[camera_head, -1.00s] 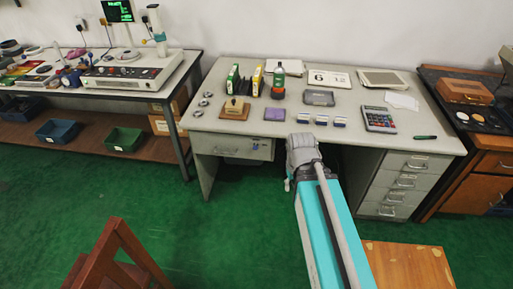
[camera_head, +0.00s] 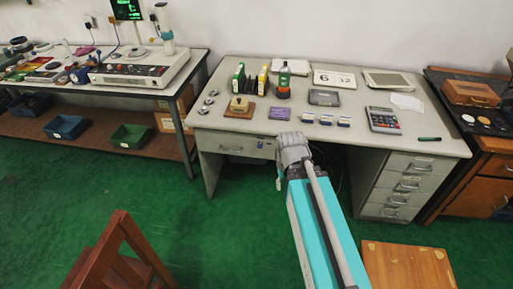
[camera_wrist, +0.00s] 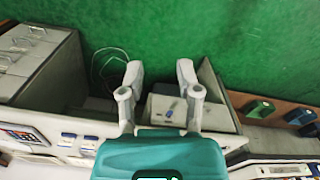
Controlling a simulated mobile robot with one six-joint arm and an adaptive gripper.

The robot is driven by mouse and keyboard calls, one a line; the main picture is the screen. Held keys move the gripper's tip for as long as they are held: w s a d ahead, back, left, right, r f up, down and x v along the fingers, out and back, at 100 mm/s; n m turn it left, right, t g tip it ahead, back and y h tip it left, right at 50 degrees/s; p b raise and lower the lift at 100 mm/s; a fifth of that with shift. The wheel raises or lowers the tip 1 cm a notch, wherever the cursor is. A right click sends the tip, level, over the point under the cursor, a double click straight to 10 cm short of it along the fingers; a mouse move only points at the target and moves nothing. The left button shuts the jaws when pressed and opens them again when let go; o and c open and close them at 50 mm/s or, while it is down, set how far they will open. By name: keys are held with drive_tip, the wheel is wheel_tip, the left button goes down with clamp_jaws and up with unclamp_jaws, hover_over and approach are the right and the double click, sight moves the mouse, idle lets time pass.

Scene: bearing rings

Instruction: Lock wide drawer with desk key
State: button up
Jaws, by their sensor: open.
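The wide drawer (camera_head: 225,146) is the pale grey front under the left part of the desk, with a handle on it. It looks shut. A small bluish item (camera_head: 261,145), perhaps the desk key or its tag, is at the right of its front. In the wrist view the drawer (camera_wrist: 155,112) appears upside down, with the bluish item (camera_wrist: 171,107) in front of it. My gripper (camera_wrist: 159,72) is open and empty, its fingers on either side of that item in the picture.
The desk top (camera_head: 240,70) carries a stamp block, a purple pad, several small boxes and a calculator (camera_head: 383,120). A drawer stack (camera_head: 405,185) stands at right. A wooden chair (camera_head: 118,250) and stool (camera_head: 405,268) stand on the green floor.

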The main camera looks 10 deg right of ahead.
drive_tip(key=shift+a, duration=0.3)
drive_tip(key=w+d+f+n+t+h+b, duration=0.2)
drive_tip(key=w+f+t+h+b, duration=0.2)
drive_tip(key=w+f+b, duration=0.55)
drive_tip(key=w+d+f+n+t+h+b, duration=0.3)
drive_tip(key=w+f+b, duration=0.55)
drive_tip(key=b, duration=0.65)
drive_tip(key=w+a+f+n+t+y+b, duration=0.1)
drive_tip(key=w+a+f+n+t+b, duration=0.3)
drive_tip(key=w+b, duration=0.3)
drive_tip(key=w+a+f+n+t+b, duration=0.4)
drive_tip(key=w+a+n+t+b, duration=0.1)
drive_tip(key=b, duration=0.8)
drive_tip(key=w+a+t, duration=0.1)
drive_tip(key=w, duration=0.1)
drive_tip(key=shift+w+a+n+y, duration=0.3)
drive_tip(key=shift+w+y, duration=0.05)
drive_tip(key=shift+y, duration=0.05)
